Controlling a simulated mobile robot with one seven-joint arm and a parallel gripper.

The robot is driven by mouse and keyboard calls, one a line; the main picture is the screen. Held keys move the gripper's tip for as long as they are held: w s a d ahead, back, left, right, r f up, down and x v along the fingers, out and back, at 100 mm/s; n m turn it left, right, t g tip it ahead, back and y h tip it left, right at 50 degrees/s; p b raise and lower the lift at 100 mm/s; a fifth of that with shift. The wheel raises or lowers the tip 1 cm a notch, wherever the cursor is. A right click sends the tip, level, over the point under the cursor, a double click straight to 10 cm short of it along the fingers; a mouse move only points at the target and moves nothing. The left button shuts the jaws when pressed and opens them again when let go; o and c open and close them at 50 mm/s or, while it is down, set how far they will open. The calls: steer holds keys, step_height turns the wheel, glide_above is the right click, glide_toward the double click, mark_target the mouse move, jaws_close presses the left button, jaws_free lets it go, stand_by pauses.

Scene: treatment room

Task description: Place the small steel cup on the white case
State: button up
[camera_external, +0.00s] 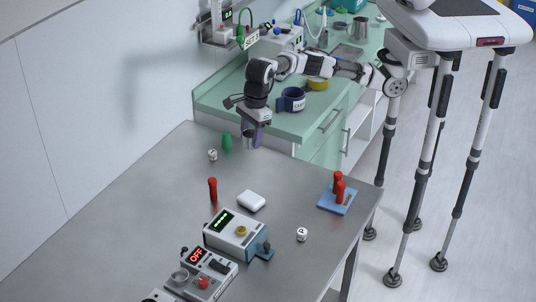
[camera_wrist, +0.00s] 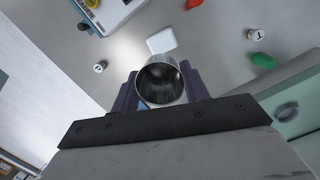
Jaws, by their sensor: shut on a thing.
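The small steel cup (camera_wrist: 160,84) is between the two fingers of my gripper (camera_wrist: 160,92), its open mouth facing the wrist camera. In the external view my gripper (camera_external: 252,131) hangs above the far end of the grey table, shut on the steel cup (camera_external: 250,141). The white case (camera_external: 251,201) lies on the grey table, nearer the external camera than the cup and clear of it. The case also shows in the wrist view (camera_wrist: 161,41), just beyond the cup. Nothing visible lies on top of the case.
A red cylinder (camera_external: 213,190) and a display box (camera_external: 236,233) are near the case. A blue tray (camera_external: 336,200) holds red pieces. The middle of the grey table (camera_external: 270,175) is clear.

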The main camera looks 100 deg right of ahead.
mark_target(249, 197)
steer(key=shift+w+a+f, duration=0.2)
steer(key=shift+w+f, duration=0.05)
steer(key=shift+w, duration=0.05)
step_height(249, 197, down, 20)
steer(key=p, duration=0.4)
steer(key=shift+r, duration=0.1)
steer(key=shift+f, duration=0.2)
steer(key=o, duration=1)
steer(key=shift+o, duration=0.3)
